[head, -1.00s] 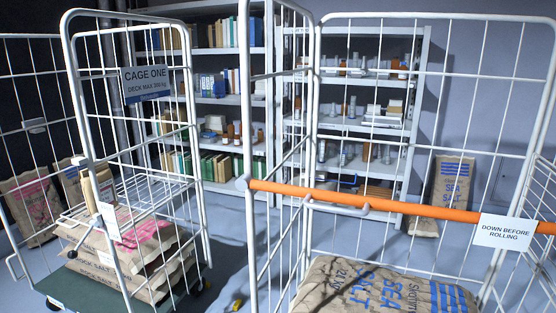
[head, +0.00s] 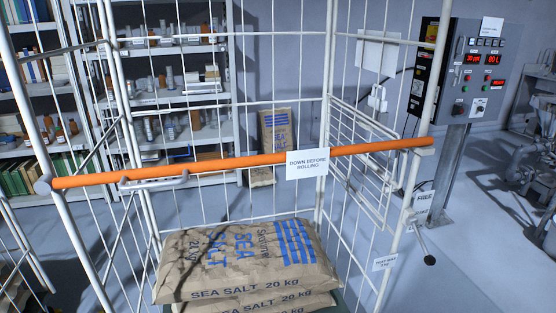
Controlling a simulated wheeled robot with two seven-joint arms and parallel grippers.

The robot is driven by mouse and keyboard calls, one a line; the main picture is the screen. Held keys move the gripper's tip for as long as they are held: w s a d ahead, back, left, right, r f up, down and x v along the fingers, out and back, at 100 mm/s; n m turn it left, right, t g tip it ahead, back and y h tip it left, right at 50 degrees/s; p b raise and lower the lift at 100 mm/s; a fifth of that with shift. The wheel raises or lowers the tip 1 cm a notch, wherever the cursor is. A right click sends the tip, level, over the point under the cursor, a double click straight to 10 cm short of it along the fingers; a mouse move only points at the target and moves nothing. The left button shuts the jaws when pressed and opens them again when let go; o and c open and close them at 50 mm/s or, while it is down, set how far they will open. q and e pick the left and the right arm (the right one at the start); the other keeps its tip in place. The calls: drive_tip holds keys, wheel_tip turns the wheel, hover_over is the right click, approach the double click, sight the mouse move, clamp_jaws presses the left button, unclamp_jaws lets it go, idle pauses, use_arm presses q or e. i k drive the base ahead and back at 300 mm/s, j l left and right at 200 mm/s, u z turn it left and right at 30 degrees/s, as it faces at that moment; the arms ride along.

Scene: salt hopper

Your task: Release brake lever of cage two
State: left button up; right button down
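A white wire roll cage (head: 328,110) stands in front of me, loaded with stacked sea salt bags (head: 245,262). No cage number is readable on it now. A lever (head: 421,240) with a black knob (head: 430,260) sticks out low from its right front post, angled down to the right. A plate reading FREE (head: 424,198) is just above the lever. A small label (head: 385,263), too small to read, hangs left of it. An orange bar (head: 230,163) crosses the cage front, with a sign reading DOWN BEFORE ROLLING (head: 307,163). Neither gripper shows.
A control panel (head: 477,75) with red displays stands on a post behind the cage at right. Shelves (head: 170,100) fill the back left. A lone salt sack (head: 278,140) stands by the back wall. Pipework (head: 535,160) is at far right. Floor right of the lever is clear.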

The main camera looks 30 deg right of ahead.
sight(429, 259)
drive_tip(key=j+z, duration=0.1)
drive_tip(key=z, duration=2.05)
